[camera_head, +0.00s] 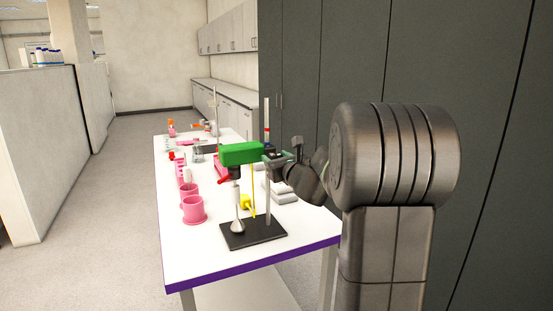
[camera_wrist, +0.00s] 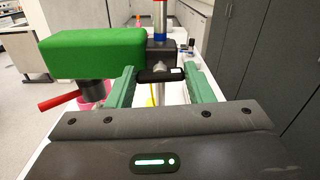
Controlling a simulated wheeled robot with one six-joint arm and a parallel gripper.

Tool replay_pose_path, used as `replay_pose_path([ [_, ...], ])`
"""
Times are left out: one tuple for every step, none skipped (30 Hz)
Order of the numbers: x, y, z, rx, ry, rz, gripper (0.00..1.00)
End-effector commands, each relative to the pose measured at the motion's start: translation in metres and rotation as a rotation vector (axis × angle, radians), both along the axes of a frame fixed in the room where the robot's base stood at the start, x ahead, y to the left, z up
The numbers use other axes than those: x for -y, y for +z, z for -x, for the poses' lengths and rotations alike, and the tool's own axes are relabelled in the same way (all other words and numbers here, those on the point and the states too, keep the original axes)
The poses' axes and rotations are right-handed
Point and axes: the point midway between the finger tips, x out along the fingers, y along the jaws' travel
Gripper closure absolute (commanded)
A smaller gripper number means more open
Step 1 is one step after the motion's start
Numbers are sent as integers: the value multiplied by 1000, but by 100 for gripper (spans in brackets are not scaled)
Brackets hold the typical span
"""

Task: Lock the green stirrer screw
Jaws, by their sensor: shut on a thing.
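The green stirrer (camera_head: 240,153) is a green block-shaped head mounted on an upright metal rod (camera_head: 267,190). It fills the upper left of the wrist view (camera_wrist: 92,53). Its screw (camera_wrist: 160,75) is a dark flat knob on the black clamp block at the rod. My gripper (camera_wrist: 160,72) has its green fingers on both sides of the knob and is shut on it. In the head view my gripper (camera_head: 276,155) is at the right end of the stirrer, by the rod, and the knob is hard to make out there.
A black stand base (camera_head: 254,233) carries the rod on the white table (camera_head: 205,250). Pink cups (camera_head: 193,210) stand to the left. A yellow item (camera_head: 245,201) is behind the flask. Dark cabinets (camera_head: 300,60) rise behind at the right.

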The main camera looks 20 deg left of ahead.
Motion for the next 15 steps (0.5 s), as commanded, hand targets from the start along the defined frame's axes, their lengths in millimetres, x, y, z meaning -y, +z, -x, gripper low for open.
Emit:
replay_pose_path([
  [0,1,0,-25,0,-20,76],
  [0,1,0,-39,0,-32,76],
  [0,0,0,-55,0,-45,76],
  [0,0,0,-64,0,-53,76],
  [0,0,0,-71,0,-60,76],
  [0,0,0,-77,0,-64,76],
  [0,0,0,-79,0,-66,76],
  [0,0,0,-80,0,-67,76],
  [0,0,0,-80,0,-67,76],
  [0,0,0,-79,0,-66,76],
  [0,0,0,-79,0,-66,76],
  [0,0,0,-79,0,-66,76],
  [0,0,0,-79,0,-66,76],
  [0,0,0,-79,0,-66,76],
  [0,0,0,-79,0,-66,45],
])
